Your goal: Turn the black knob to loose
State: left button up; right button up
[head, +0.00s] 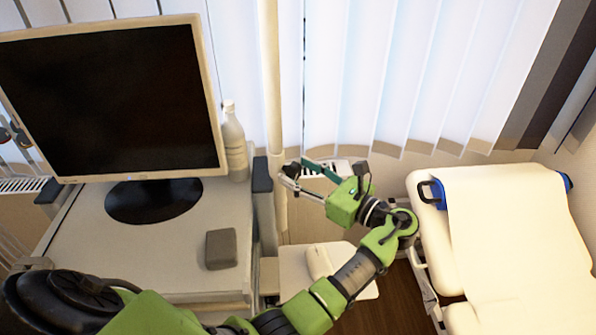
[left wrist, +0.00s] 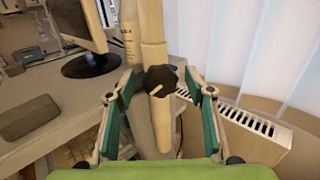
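The black knob (left wrist: 161,78) shows in the left wrist view as a dark, lobed cap on the beige pole, with a short beige piece (left wrist: 161,118) sticking out in front of it. My left gripper (head: 298,171) is open beside the pole (head: 270,85). In the left wrist view its two green-padded fingers (left wrist: 159,88) stand left and right of the knob, with gaps on both sides. No contact with the knob is visible. My right gripper is not in view.
A desk (head: 190,265) with a monitor (head: 115,100), a white bottle (head: 234,145) and a grey block (head: 221,249) stands left of the pole. A radiator (left wrist: 250,130) is right of it, before blinds (head: 400,70). A padded bed (head: 510,230) stands at the right.

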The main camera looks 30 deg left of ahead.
pick_arm(q)
jog(key=c, duration=1.1)
jog(key=shift+f+n, duration=0.1)
jog(key=shift+n, duration=0.2)
jog(key=n+b, duration=0.2)
jog(key=n, duration=0.1)
jog(key=shift+s+f+n+y+b, duration=0.1)
jog(key=shift+f+n+y+b, duration=0.05)
jog(key=shift+n+y+b, duration=0.2)
jog(key=shift+n+b, duration=1)
jog(key=shift+n, duration=0.05)
jog(key=shift+n+g, duration=0.3)
jog(key=shift+n, duration=0.2)
jog(key=o, duration=1.1)
jog(key=shift+a, duration=0.25)
